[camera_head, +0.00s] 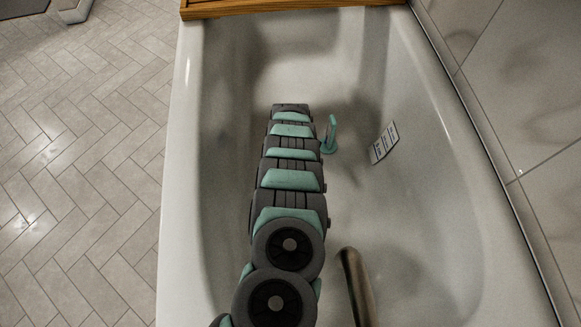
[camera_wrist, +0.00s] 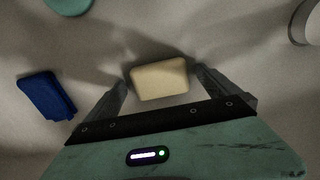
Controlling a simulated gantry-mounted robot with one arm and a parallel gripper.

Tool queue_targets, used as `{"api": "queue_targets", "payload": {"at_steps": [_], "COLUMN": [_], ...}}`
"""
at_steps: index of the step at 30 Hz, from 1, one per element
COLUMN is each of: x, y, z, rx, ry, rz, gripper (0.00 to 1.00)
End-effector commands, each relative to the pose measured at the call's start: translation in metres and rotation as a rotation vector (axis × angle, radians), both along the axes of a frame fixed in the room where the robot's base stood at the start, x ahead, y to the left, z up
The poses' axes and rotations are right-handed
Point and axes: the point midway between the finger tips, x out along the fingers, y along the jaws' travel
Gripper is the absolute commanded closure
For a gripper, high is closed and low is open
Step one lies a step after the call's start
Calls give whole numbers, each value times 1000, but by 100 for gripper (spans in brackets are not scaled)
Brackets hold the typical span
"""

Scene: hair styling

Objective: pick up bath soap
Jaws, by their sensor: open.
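The bath soap (camera_wrist: 159,79) is a pale cream, rounded block. In the wrist view it lies on the light tub floor at the mouth of my gripper (camera_wrist: 161,79). The gripper's two dark fingers are spread, one on each side of the soap. A small gap seems to show on each side; whether either finger touches it is hard to tell. In the head view my arm reaches down into the bathtub (camera_head: 180,200), and the soap and fingers are hidden behind it.
A blue object (camera_wrist: 45,95) lies left of the soap, and a teal round thing (camera_wrist: 68,4) shows at the top. In the head view a teal item (camera_head: 330,134) and a white labelled packet (camera_head: 384,143) are right of my arm. A metal spout (camera_head: 356,287) rises nearby; a wooden board (camera_head: 290,8) spans the far end.

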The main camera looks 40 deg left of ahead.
Motion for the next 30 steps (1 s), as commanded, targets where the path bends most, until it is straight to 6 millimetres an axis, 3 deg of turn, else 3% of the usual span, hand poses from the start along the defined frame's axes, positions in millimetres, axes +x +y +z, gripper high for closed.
{"api": "queue_targets", "payload": {"at_steps": [25,30], "x": [0,0], "y": [0,0], "z": [0,0], "rx": [0,0], "ry": [0,0], "rz": [-1,-1], "gripper": [68,69]}}
